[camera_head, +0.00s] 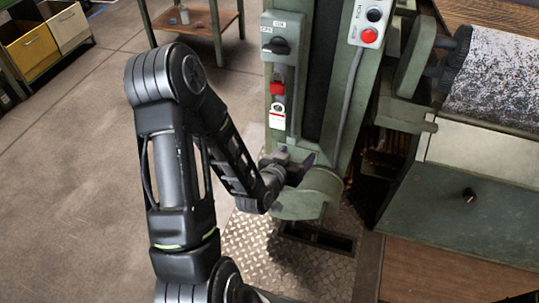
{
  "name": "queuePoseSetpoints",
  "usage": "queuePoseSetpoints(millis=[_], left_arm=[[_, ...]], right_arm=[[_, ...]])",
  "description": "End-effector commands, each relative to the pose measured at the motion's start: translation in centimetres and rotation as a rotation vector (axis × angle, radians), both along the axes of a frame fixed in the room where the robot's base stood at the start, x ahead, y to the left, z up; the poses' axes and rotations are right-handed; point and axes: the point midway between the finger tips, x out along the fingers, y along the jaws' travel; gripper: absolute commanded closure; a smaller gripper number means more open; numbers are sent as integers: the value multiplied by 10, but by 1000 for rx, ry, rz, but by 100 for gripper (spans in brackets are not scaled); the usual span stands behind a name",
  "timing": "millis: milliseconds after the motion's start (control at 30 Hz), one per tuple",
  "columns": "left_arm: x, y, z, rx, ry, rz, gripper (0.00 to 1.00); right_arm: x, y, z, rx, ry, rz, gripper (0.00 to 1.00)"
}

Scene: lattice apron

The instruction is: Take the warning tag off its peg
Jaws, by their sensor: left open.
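A small white tag (278,120) with a dark printed mark hangs on the front of the green machine column (328,150). A red piece (277,88) sits just above it, below a grey switch box with a dark knob (281,46). The peg itself cannot be made out. My left gripper (294,158) is open in front of the column, below the tag and apart from it. Its fingers are small and partly lost against the green metal. My right gripper is not in view.
A control box with a black and a red button (369,35) is at the column's upper right. A green machine with a speckled roller (500,75) fills the right side. A wooden-topped stand (195,17) is behind. Open floor (70,190) lies left.

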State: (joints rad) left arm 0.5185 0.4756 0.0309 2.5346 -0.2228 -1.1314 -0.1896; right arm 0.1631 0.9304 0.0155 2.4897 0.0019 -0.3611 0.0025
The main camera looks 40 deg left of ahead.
Motion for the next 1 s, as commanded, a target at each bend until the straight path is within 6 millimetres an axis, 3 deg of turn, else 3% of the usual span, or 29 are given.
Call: queuePoseSetpoints(millis=[33, 133, 267, 433, 733, 1000], left_arm=[[2, 26, -8, 54, -80, 42, 29], [1, 60, 16, 150, -212, 100, 29], [-5, 83, 40, 225, -309, 142, 29], [-7, 89, 51, 248, -338, 154, 29], [-7, 88, 50, 246, -335, 153, 29], [3, 92, 44, 248, -337, 151, 29]], right_arm=[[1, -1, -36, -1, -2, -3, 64], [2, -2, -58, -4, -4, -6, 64], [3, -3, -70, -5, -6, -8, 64], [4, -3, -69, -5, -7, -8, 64], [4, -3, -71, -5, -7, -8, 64], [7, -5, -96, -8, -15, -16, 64]])
